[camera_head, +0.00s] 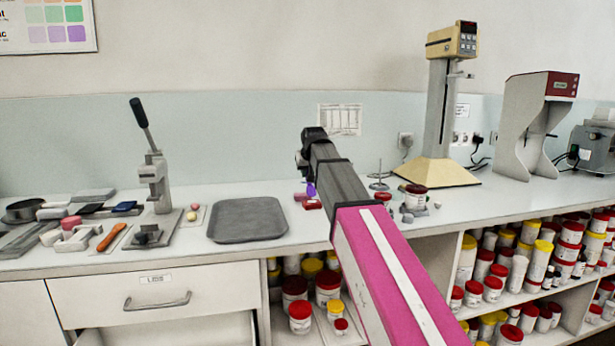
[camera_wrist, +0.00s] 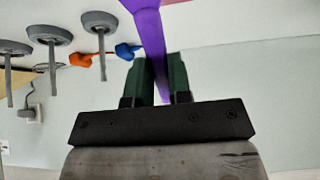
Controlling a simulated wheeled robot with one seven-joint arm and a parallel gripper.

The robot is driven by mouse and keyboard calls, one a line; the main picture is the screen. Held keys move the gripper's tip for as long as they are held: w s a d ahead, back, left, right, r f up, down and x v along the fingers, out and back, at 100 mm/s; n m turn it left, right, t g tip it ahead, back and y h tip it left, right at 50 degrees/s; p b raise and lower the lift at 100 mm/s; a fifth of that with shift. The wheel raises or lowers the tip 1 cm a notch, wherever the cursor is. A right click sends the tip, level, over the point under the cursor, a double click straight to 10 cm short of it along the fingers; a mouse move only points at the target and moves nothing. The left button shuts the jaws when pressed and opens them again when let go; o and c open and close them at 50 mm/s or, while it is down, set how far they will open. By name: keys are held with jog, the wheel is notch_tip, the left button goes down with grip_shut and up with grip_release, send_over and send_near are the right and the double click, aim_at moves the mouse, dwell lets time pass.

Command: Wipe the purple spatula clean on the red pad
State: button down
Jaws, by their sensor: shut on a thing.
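My gripper (camera_wrist: 160,70) is shut on the purple spatula (camera_wrist: 150,32), which stands between its two dark green fingers in the wrist view. In the head view a small purple part of the spatula (camera_head: 311,189) shows below the end of my arm, and most of it is hidden. A small red pad (camera_head: 313,204) lies on the worktop just below that purple part in the picture. I cannot tell whether the spatula touches it. The spatula's far end runs out of the wrist view.
A grey tray (camera_head: 247,219) lies left of the pad, with a lever press (camera_head: 155,185) beyond it. Red-lidded jars (camera_head: 415,197) and a thin metal stand (camera_head: 379,178) are close on the right. A tall mixer (camera_head: 440,110) stands behind. Orange (camera_wrist: 81,60) and blue (camera_wrist: 127,51) items show near the fingers.

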jog(key=shift+r, duration=2)
